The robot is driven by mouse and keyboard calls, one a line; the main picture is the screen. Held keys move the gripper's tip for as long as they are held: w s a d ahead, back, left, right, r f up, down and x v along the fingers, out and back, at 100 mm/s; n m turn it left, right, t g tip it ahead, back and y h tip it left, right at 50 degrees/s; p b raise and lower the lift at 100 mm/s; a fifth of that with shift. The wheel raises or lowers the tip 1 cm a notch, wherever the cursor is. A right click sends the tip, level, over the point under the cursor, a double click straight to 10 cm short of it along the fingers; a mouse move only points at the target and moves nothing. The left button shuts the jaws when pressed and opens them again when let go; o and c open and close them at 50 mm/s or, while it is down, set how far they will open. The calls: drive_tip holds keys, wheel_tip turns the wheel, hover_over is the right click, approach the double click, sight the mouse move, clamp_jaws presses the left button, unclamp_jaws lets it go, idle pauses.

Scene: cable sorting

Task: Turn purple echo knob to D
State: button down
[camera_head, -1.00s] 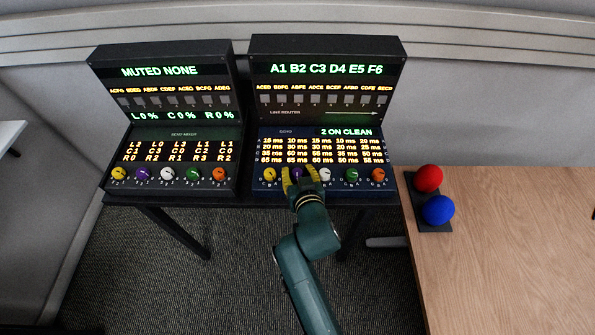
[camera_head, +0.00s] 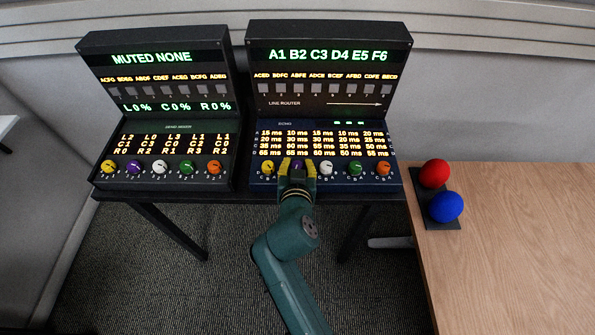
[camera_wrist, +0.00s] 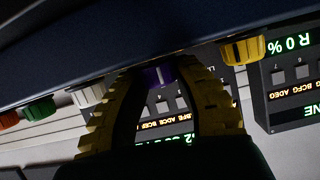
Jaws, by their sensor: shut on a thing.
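The purple echo knob (camera_head: 297,166) is on the blue lower panel (camera_head: 391,150) of the right console, second from the left in the row. My gripper (camera_head: 298,170) reaches it from the front, with one yellow finger on each side. In the wrist view, which is upside down, the purple knob (camera_wrist: 158,76) sits between the fingertips (camera_wrist: 160,75) of my gripper, shut on it. The fingers hide most of the knob's letter ring, so I cannot tell its setting.
A yellow knob (camera_head: 268,167) is close on the left and a white knob (camera_head: 326,167) close on the right. A mixer console (camera_head: 160,110) stands to the left. A red ball (camera_head: 434,173) and a blue ball (camera_head: 446,207) are on the wooden table (camera_head: 520,250).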

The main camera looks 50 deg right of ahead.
drive_tip(key=m+g+h+b, duration=0.1)
drive_tip(key=m+g+b, duration=0.1)
drive_tip(key=b, duration=0.1)
drive_tip(key=m+g+h+b, duration=0.1)
drive_tip(key=m+g+b, duration=0.1)
drive_tip(key=b, duration=0.1)
drive_tip(key=shift+w+f+m+g+h, duration=0.1)
drive_tip(key=shift+f+m+g+h, duration=0.2)
drive_tip(key=shift+f+h, duration=0.1)
drive_tip(key=m+g+b, duration=0.4)
drive_tip(key=m+g, duration=0.1)
drive_tip(key=g, duration=0.1)
drive_tip(key=shift+r, duration=0.2)
drive_tip(key=shift+m+g, duration=0.3)
drive_tip(key=shift+m, duration=0.1)
drive_tip(key=c, duration=0.7)
unclamp_jaws()
drive_tip(key=shift+c, duration=0.2)
drive_tip(key=shift+r, duration=0.1)
drive_tip(key=v, duration=1.2)
drive_tip(key=shift+a+f, duration=0.1)
drive_tip(key=shift+f, duration=0.2)
